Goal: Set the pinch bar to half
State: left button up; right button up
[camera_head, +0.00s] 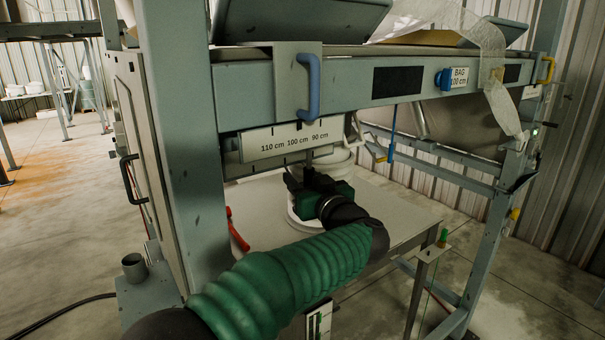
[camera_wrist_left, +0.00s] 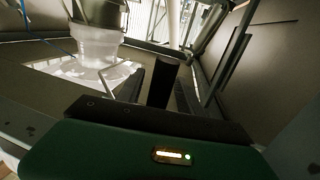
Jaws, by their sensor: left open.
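My left gripper (camera_head: 306,168) is under the grey frame beam, just below the white scale plate (camera_head: 290,140) marked 110, 100 and 90 cm. It is open, and I see nothing held in it. In the left wrist view its dark fingers (camera_wrist_left: 163,82) point toward the space under the frame. A pale translucent spout (camera_wrist_left: 96,45) hangs to the left of them. I cannot tell for sure which part is the pinch bar. A red handle (camera_head: 238,236) sticks out left of my forearm, partly hidden. My right gripper is not in view.
A blue handle (camera_head: 308,88) and a blue knob (camera_head: 444,79) sit on the front beam (camera_head: 345,85). A thick post (camera_head: 185,140) rises left of my arm.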

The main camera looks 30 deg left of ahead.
pick_arm(q)
jog(key=shift+w+f, duration=0.1)
jog(key=shift+w, duration=0.2)
jog(key=shift+c, duration=0.6)
jog(key=shift+s, duration=0.15)
grip_shut()
jog(key=shift+r, duration=0.2)
